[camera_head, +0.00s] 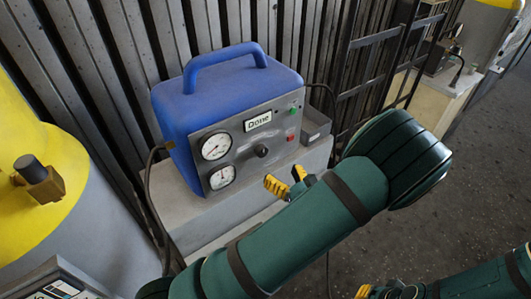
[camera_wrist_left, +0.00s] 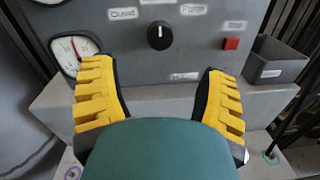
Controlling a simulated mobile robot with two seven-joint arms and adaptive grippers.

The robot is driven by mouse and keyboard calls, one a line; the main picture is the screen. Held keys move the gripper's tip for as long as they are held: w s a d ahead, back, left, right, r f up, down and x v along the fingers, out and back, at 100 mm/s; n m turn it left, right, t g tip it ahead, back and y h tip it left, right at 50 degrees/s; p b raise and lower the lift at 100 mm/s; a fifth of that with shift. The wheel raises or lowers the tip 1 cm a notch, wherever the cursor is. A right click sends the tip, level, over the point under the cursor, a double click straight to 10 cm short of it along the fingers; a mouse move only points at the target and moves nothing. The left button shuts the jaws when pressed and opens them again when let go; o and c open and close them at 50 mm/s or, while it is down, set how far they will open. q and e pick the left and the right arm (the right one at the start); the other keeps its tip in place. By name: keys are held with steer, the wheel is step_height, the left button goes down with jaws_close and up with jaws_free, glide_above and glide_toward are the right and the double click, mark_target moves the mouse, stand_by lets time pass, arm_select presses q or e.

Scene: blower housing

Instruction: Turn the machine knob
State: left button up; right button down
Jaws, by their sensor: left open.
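The machine (camera_head: 215,90) is a blue box with a handle and a grey front panel. Its black round knob (camera_head: 261,150) sits mid-panel. In the left wrist view the knob (camera_wrist_left: 160,35) shows a white mark pointing up, between two labels. My left gripper (camera_head: 287,179) is in front of the panel, below and right of the knob. In the left wrist view its yellow fingers (camera_wrist_left: 160,75) are wide apart and empty, with the knob beyond and above the gap, apart from them. My right gripper (camera_head: 378,292) shows only partly at the bottom edge; its jaw state is unclear.
Two gauges (camera_head: 216,146) are left of the knob. A red button (camera_head: 290,136) and a green one (camera_head: 294,107) are on the right. A small grey box (camera_head: 314,127) adjoins the panel. The machine stands on a grey ledge (camera_head: 190,215). A yellow tank (camera_head: 70,160) stands left.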

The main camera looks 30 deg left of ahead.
mark_target(263, 153)
arm_select(q)
steer(key=x, duration=1)
steer(key=shift+b, duration=0.3)
steer(key=c, duration=1.2)
